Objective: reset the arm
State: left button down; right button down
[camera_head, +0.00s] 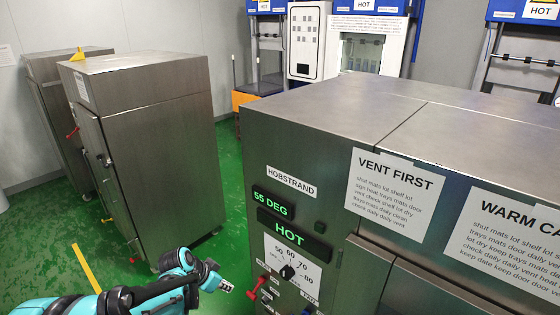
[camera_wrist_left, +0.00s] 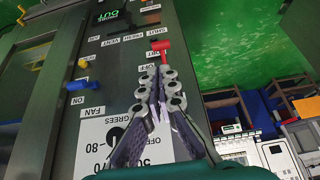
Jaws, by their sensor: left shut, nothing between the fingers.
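My left arm reaches in from the lower left in the head view. Its gripper (camera_head: 226,286) is just left of the steel cabinet's control panel, beside a red lever (camera_head: 257,287). In the left wrist view the gripper (camera_wrist_left: 163,72) is shut and empty. Its fingertips point at the red lever (camera_wrist_left: 161,47); whether they touch it I cannot tell. The panel carries a degrees dial (camera_head: 288,272) with a black knob, and a display (camera_head: 290,234) reading HOT under another reading 55 DEG. My right gripper is not in view.
The large steel cabinet (camera_head: 310,120) fills the right side, with a VENT FIRST sign (camera_head: 395,190). Another steel cabinet (camera_head: 160,150) stands at left. Green floor (camera_head: 232,185) lies open between them. A blue knob (camera_wrist_left: 82,85) also sticks out of the panel.

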pick_arm(q)
jog(key=s+d+r+n+t+y+b, duration=0.1)
jog(key=s+r+n+b, duration=0.1)
jog(key=s, duration=0.8)
jog(key=s+d+r+n+t+y+b, duration=0.1)
jog(key=s+r+n, duration=0.3)
jog(key=s, duration=0.6)
jog(key=shift+s+n+y+b, duration=0.4)
jog(key=shift+n+y+b, duration=0.15)
jog(key=shift+n+y, duration=0.2)
jog(key=shift+r, duration=0.1)
